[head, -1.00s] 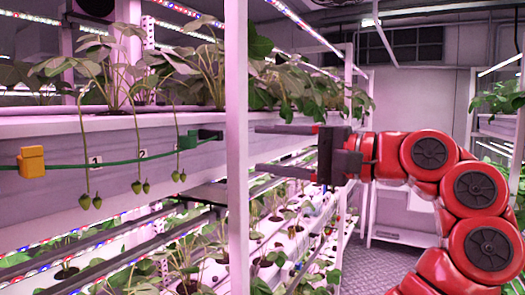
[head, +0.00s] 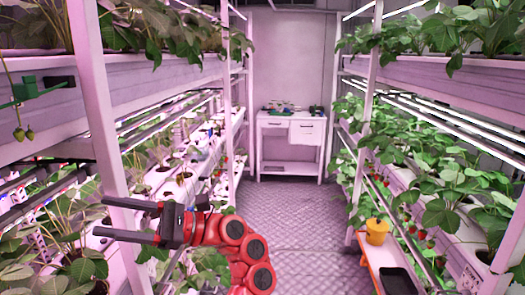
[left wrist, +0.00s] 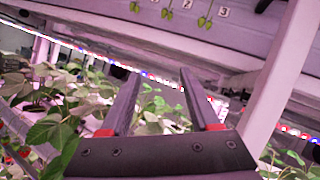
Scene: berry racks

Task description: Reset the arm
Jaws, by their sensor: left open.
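My left gripper (head: 100,216) is low at the left in the head view, in front of the left rack. Its two dark fingers are spread apart and point left, with nothing between them. The red arm (head: 232,232) shows behind it. In the left wrist view the fingers of the left gripper (left wrist: 160,75) are apart and empty, with leaves beyond them. Green berries (head: 25,134) hang at the far left, and green berries (left wrist: 204,22) also hang above the fingertips in the left wrist view, clear of them. My right gripper is out of view.
The left rack's white post (head: 97,110) stands close to the fingers. A right rack post (head: 372,100) borders the aisle. The patterned floor (head: 305,215) is clear up to the white table (head: 290,123). A yellow bucket (head: 377,232) stands on an orange-edged bench at right.

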